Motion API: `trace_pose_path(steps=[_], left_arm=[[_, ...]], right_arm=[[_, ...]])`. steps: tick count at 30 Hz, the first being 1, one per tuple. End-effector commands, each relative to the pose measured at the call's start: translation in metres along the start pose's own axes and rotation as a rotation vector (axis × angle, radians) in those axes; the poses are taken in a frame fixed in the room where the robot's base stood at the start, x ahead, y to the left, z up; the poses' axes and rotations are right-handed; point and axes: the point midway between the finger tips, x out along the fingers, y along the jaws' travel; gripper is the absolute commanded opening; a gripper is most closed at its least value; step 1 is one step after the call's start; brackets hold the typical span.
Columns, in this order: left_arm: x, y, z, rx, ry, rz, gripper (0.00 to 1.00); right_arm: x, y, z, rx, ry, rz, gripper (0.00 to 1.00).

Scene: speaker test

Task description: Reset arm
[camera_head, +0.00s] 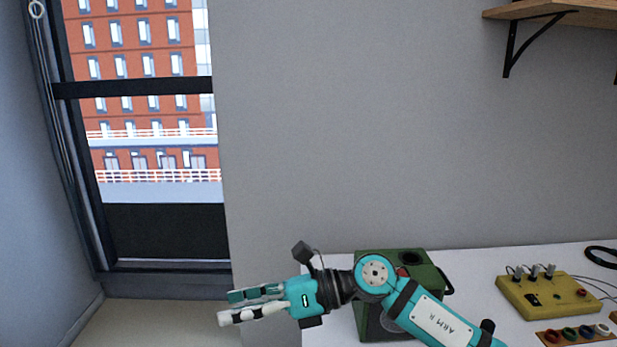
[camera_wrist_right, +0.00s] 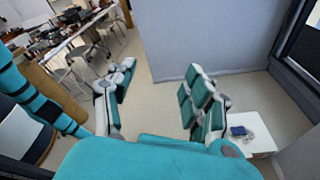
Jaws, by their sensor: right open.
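My right arm comes in from the lower right in the head view, over the white table. Its gripper (camera_head: 232,306) points left, past the table's left end, in front of the grey wall and below the window. In the right wrist view the two fingers of the right gripper (camera_wrist_right: 160,100) stand well apart with only floor and wall between them. It is open and empty, touching nothing. My left gripper is not visible in the head view.
On the white table (camera_head: 475,262) a green box (camera_head: 425,262) stands behind my right arm. A yellow box (camera_head: 550,300) with wires and a strip of coloured rings (camera_head: 578,334) lie to the right. A wooden shelf (camera_head: 560,12) is at upper right. Open floor (camera_wrist_right: 160,65) shows in the wrist view.

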Motion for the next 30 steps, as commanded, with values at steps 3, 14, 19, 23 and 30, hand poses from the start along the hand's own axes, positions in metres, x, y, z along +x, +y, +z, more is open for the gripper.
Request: trace_pose_path(steps=[3, 14, 19, 23, 30], left_arm=[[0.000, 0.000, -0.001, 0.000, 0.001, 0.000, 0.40], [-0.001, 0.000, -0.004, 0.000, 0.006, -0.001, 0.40], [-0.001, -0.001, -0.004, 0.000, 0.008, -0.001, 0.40], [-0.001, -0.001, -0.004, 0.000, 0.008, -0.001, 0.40], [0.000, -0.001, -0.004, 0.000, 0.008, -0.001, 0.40]], right_arm=[[-0.005, 0.021, 0.037, 0.287, -0.450, 0.099, 0.53], [-0.167, -0.070, -0.046, 1.390, -1.568, 0.030, 0.53], [-0.208, -0.083, -0.169, 1.840, -1.886, -0.139, 0.53], [-0.221, -0.064, -0.261, 2.139, -2.064, -0.310, 0.53], [-0.224, -0.010, -0.362, -2.130, 1.912, 0.503, 0.53]])
